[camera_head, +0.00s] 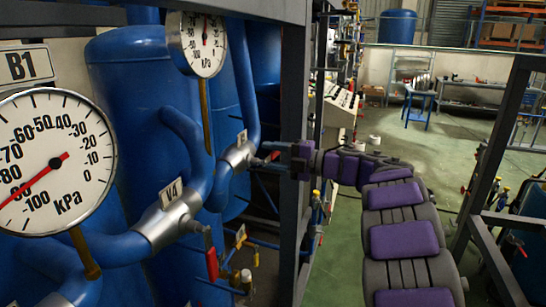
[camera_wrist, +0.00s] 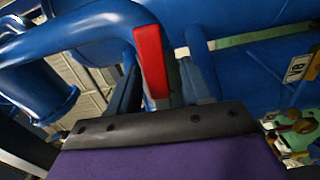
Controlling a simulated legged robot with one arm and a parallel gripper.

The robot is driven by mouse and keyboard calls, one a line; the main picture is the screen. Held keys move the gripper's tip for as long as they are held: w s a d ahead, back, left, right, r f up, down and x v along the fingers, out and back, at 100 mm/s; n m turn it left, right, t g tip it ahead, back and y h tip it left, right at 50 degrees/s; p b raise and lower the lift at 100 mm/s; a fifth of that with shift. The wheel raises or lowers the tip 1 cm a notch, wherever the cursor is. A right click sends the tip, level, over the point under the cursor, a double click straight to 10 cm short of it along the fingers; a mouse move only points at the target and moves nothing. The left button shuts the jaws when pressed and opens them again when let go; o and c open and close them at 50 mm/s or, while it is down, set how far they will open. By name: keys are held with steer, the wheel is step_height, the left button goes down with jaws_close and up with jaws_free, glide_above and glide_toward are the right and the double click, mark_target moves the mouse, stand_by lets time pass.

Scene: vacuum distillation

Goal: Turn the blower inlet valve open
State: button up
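A silver valve body (camera_head: 237,157) sits on a blue pipe in the middle of the head view, with a small tag (camera_head: 242,137) I cannot read. My gripper (camera_head: 272,150) is beside it, on its right, at the end of my outstretched arm. In the wrist view a red lever handle (camera_wrist: 152,58) reaches down between the two fingers of my gripper (camera_wrist: 165,85). The fingers are apart, the left one close to the handle and the right one with a gap. I cannot tell whether either finger touches it.
A nearer valve tagged V4 (camera_head: 172,197) has a red lever (camera_head: 210,252) hanging down. Two pressure gauges (camera_head: 52,160) (camera_head: 204,42) stand at the left. A dark frame post (camera_head: 294,220) rises near my gripper.

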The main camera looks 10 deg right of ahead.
steer(key=shift+r, duration=0.1)
steer(key=p+v, duration=0.2)
steer(key=v, duration=1.5)
steer(key=shift+d+p, duration=0.3)
steer(key=shift+p, duration=0.05)
